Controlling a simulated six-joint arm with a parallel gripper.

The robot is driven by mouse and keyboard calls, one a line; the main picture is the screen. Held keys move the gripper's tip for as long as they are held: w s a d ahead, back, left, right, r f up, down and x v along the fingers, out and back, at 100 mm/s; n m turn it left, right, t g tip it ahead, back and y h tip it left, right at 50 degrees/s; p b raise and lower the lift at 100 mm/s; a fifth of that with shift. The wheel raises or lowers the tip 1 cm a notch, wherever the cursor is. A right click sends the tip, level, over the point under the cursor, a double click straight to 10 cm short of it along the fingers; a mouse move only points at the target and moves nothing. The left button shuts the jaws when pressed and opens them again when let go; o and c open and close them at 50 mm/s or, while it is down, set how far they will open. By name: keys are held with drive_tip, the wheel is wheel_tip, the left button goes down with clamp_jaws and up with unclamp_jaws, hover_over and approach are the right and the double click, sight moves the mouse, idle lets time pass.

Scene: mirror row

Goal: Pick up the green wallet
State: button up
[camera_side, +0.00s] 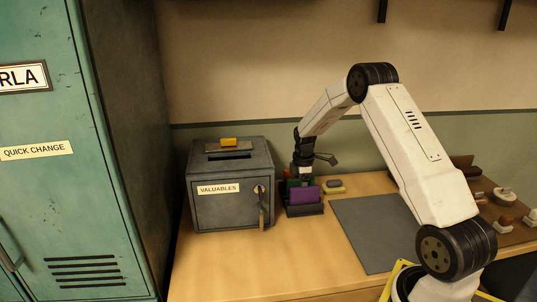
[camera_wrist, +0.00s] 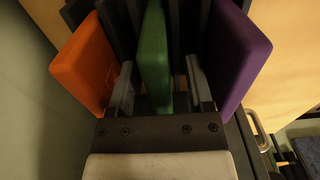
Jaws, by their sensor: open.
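The green wallet (camera_wrist: 153,55) stands upright in a dark slotted rack (camera_side: 305,211), between an orange wallet (camera_wrist: 82,62) and a purple wallet (camera_wrist: 236,58). My gripper (camera_wrist: 158,80) points down at the rack, with one finger on each side of the green wallet. The fingers are open, and a gap shows between the wallet and the right finger; the left finger is very close to it. In the side view my gripper (camera_side: 304,178) is over the rack, and the purple wallet (camera_side: 305,195) in front hides most of the green one.
A grey valuables box (camera_side: 222,212) with a yellow item (camera_side: 229,142) on top stands left of the rack. A grey mat (camera_side: 372,232) lies bare to the right. A small grey and yellow item (camera_side: 334,187) lies behind it. A brown tray with several objects is at the far right.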

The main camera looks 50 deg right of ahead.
clamp_jaws()
drive_tip(key=shift+r, duration=0.1)
drive_tip(key=shift+r, duration=4.95)
